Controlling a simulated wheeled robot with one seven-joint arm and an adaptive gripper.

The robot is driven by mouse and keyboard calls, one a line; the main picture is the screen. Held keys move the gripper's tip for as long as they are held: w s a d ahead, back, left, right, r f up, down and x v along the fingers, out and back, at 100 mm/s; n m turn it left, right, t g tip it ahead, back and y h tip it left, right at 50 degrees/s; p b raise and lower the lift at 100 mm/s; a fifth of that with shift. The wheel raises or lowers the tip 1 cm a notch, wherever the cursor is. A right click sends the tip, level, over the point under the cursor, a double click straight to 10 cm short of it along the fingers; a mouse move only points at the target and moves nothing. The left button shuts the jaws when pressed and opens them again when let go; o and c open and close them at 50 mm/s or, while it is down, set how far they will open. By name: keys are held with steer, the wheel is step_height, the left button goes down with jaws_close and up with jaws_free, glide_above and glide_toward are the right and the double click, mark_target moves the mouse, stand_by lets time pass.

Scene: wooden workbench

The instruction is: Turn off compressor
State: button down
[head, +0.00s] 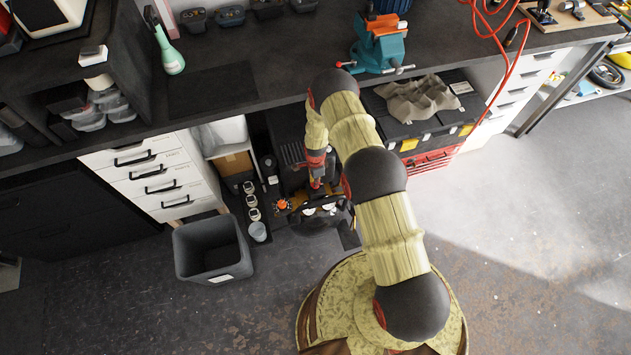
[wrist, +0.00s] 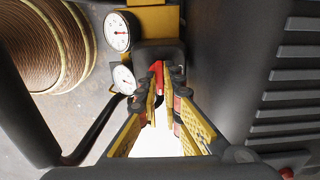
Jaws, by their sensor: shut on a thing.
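The compressor (head: 292,152) stands on the floor under the workbench, black with orange and yellow parts at its front. In the wrist view, its black ribbed housing (wrist: 292,98) fills the right side, and white round gauges (wrist: 117,32) sit on a yellow block at the upper left. My gripper (wrist: 163,88) has its yellow fingers closed around a narrow red switch piece (wrist: 157,70) beside the gauges. The fingers hide much of that piece, and I cannot tell its position. In the head view, my gripper (head: 316,182) reaches down at the compressor's front, partly hidden by my arm.
White drawers (head: 155,172) are further left. A black and red toolbox (head: 428,135) stands to the right. A teal vise (head: 380,50) sits on the workbench (head: 215,90). Right-hand floor is clear.

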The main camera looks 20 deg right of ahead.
steer(key=shift+n+b, duration=0.35)
steer(key=shift+n, duration=0.05)
steer(key=n+b, duration=0.2)
steer(key=shift+f+n, duration=0.15)
steer(key=shift+n, duration=0.25)
steer(key=n+b, duration=0.4)
steer(key=n, duration=0.2)
steer(key=n+b, duration=0.2)
steer(key=n, duration=0.2)
steer(key=shift+n, duration=0.4)
steer(key=shift+n+b, duration=0.5)
steer(key=shift+n, duration=1.2)
steer(key=shift+r, duration=0.2)
steer(key=c, duration=2)
jaws_free()
steer(key=shift+c, duration=0.2)
steer(key=shift+o, duration=0.4)
